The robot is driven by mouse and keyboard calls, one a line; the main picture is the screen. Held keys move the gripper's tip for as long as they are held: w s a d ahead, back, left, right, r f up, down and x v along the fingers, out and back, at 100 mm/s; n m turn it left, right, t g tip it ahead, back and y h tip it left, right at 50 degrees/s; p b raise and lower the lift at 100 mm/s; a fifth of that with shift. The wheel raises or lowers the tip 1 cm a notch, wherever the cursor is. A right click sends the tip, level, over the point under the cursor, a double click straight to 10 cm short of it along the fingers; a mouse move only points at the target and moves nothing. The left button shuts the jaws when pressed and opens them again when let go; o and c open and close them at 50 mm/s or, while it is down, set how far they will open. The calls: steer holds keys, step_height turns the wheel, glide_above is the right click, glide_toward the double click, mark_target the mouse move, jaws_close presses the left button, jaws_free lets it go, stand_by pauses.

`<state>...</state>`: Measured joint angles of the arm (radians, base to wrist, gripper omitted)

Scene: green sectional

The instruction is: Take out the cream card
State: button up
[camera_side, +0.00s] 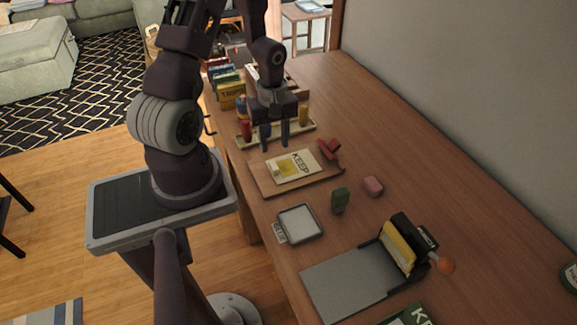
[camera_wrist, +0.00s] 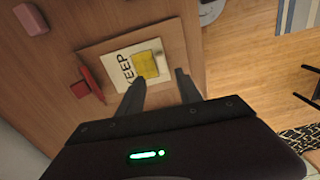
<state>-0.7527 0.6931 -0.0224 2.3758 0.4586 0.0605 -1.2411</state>
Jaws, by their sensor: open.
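A cream card (camera_side: 306,173) printed KEEP lies flat on a wooden board (camera_side: 262,186), with a yellow patch (camera_side: 288,167) on its left part. In the wrist view the cream card (camera_wrist: 119,72) and the yellow patch (camera_wrist: 146,67) lie just beyond the fingers. My gripper (camera_side: 275,146) is open and empty, fingers pointing down, on the far side of the card in the side view. In the wrist view my gripper (camera_wrist: 160,77) has its fingertips spread on either side of the patch. I cannot tell their exact height above the board.
A red object (camera_side: 330,149) sits at the board's corner. A cream tray (camera_side: 300,128) with coloured upright pieces is close by my gripper. A pink block (camera_side: 373,186), a green block (camera_side: 340,200), a small framed pad (camera_side: 301,221) and a black holder (camera_side: 409,234) stand nearer.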

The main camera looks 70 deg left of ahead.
mark_target(274, 166)
steer(key=shift+n, duration=0.3)
steer(key=f, duration=0.8)
steer(key=shift+s+d+f, duration=0.1)
steer(key=shift+s+f, duration=0.1)
jaws_close()
